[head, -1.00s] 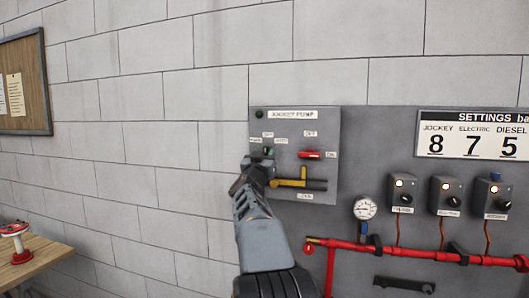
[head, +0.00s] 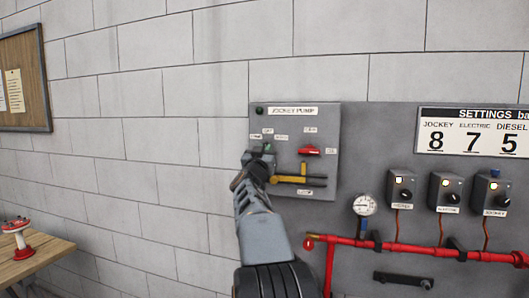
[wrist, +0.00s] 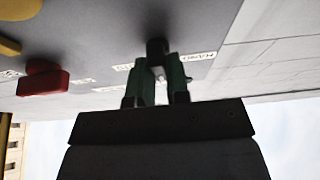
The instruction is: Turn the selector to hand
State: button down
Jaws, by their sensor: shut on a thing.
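The jockey pump panel (head: 320,185) is a grey plate on the wall board. Its selector is a small black knob (wrist: 157,50), seen in the wrist view among small white labels. One label to its right looks like HAND (wrist: 192,57), upside down. My gripper (wrist: 160,75) has its two green fingers shut on the knob. In the head view my gripper (head: 262,155) reaches the panel's left side and hides most of the selector. I cannot tell the knob's pointing direction. A small green lamp (head: 260,111) is at the panel's upper left.
A red handle (head: 309,151) and a yellow lever (head: 290,179) are close right of my gripper. A gauge (head: 365,205), red pipe (head: 400,248) and several knob boxes (head: 401,189) are further right.

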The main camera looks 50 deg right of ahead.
jog(key=shift+s+n+t+y+p, duration=0.1)
jog(key=shift+n+t+y, duration=0.65)
jog(key=shift+n, duration=1.3)
jog(key=shift+w+n+t+y+p, duration=0.1)
jog(key=shift+n+t+y, duration=0.65)
jog(key=shift+n, duration=1.35)
jog(key=shift+s+n+t+y+p, duration=0.1)
jog(key=shift+n+t+y, duration=0.6)
jog(key=shift+n, duration=1.35)
jog(key=shift+y, duration=0.3)
jog(key=c, duration=1.1)
grip_release()
jog(key=b+v, duration=0.4)
jog(key=v, duration=1)
jog(key=shift+b, duration=0.3)
jog(key=shift+d, duration=0.1)
